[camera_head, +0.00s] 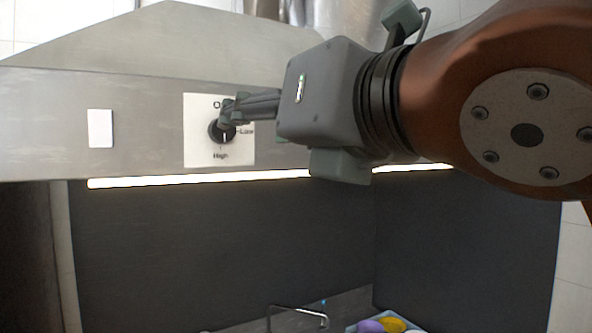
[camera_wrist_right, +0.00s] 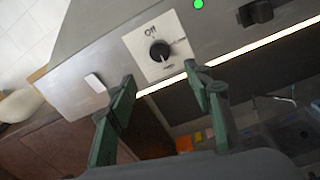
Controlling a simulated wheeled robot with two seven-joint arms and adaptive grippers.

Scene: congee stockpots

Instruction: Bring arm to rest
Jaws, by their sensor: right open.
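A black rotary knob (camera_head: 220,133) sits on a white square plate (camera_head: 193,150) on the front of the metal range hood. The plate reads Off at the top, Low at the right and High at the bottom. The knob's white mark points down towards High. My right gripper (camera_head: 236,108) reaches in from the right, and its fingers overlap the knob's upper part in the head view. In the right wrist view my right gripper (camera_wrist_right: 160,76) is open and empty, with the knob (camera_wrist_right: 160,51) visible beyond the gap between its fingers. My left gripper is out of view.
A blank white switch (camera_head: 100,128) is left of the plate. A lit strip (camera_head: 200,180) runs under the hood (camera_head: 60,100). A green light (camera_wrist_right: 198,4) and a black control (camera_wrist_right: 256,13) are farther along. A faucet (camera_head: 300,312) and colourful items (camera_head: 393,325) are below.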

